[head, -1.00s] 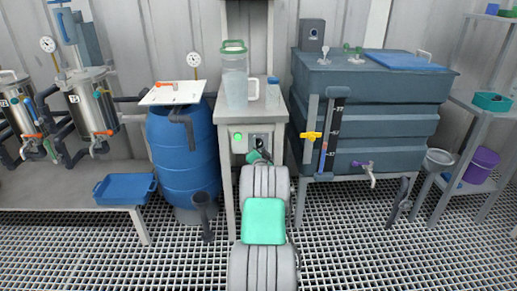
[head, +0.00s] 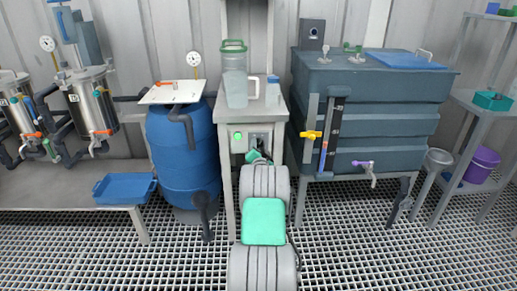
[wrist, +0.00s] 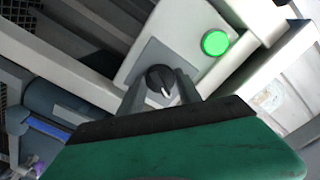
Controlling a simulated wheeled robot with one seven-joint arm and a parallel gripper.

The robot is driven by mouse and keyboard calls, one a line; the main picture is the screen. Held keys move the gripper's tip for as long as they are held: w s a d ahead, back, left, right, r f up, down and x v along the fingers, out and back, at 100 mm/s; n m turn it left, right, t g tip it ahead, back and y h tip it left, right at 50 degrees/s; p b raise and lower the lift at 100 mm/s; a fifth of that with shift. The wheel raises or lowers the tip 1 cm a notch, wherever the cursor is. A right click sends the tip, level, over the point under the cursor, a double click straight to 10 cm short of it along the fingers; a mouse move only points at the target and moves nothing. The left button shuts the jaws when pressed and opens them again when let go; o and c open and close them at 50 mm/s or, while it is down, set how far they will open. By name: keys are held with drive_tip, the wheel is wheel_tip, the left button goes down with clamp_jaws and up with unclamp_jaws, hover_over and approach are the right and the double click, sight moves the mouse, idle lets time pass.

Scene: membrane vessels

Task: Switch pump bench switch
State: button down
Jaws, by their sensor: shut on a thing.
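The pump bench (head: 273,101) stands in the middle of the head view. On its front panel is a grey switch plate (head: 260,138), mostly behind my gripper (head: 254,154). In the wrist view the switch is a round black knob (wrist: 160,77) with a white pointer mark, set on a grey plate (wrist: 181,61). My gripper (wrist: 161,90) has its two dark fingers on either side of the knob and is shut on it. A green light (wrist: 215,43) glows beside the plate; it also shows in the head view (head: 238,136).
A clear pitcher (head: 236,88) with a green rim stands on the bench. A blue barrel (head: 183,152) is close on the left. A dark tank (head: 385,100) with a yellow-handled valve (head: 311,135) is close on the right. Open grating floor (head: 330,240) lies in front.

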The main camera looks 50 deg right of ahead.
drive_tip(key=n+b, duration=0.4)
drive_tip(key=b, duration=0.1)
drive_tip(key=shift+f, duration=0.3)
drive_tip(key=n+b, duration=0.3)
drive_tip(key=n, duration=0.2)
drive_tip(key=shift+s+r+b, duration=0.1)
drive_tip(key=shift+b, duration=0.3)
drive_tip(key=shift+r+n+b, duration=0.1)
drive_tip(key=shift+n+b, duration=0.45)
drive_tip(key=shift+n, duration=0.55)
drive_tip(key=c, duration=0.8)
unclamp_jaws()
drive_tip(key=shift+d, duration=0.1)
drive_tip(key=shift+c, duration=0.2)
